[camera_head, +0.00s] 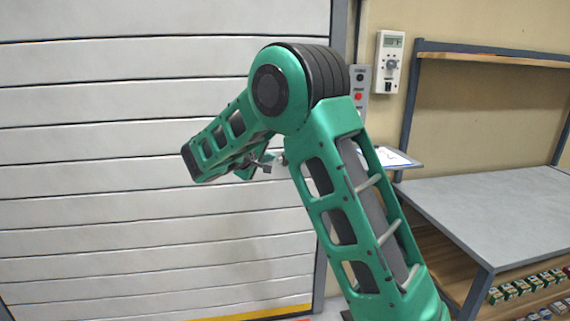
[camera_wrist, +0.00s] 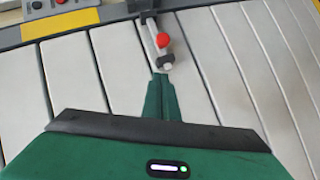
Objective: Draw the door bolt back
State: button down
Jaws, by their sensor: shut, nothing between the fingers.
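The door bolt (camera_wrist: 152,29) shows at the top middle of the wrist view. It is a light grey bar with a red knob (camera_wrist: 163,40), a dark bracket at its upper end and a pale round tip at its lower end. My gripper (camera_wrist: 159,80) is shut and empty, its green fingers pointing up the picture just below the bolt's tip. I cannot tell whether they touch. In the head view my arm covers most of this area. Small dark and pale parts show beside my gripper, too small to tell apart.
The pale slatted shutter door (camera_head: 120,200) fills the left. A control box with buttons (camera_head: 357,88) and a wall-mounted thermostat-like box (camera_head: 388,62) are right of the door. A grey workbench (camera_head: 490,215) with small boxes on its lower shelf stands at the right.

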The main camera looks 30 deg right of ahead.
jog(key=s+d+x, duration=0.1)
jog(key=s+x, duration=0.1)
jog(key=x, duration=1)
jog(key=shift+d+f, duration=0.55)
jog(key=shift+d, duration=0.05)
jog(key=shift+w, duration=0.1)
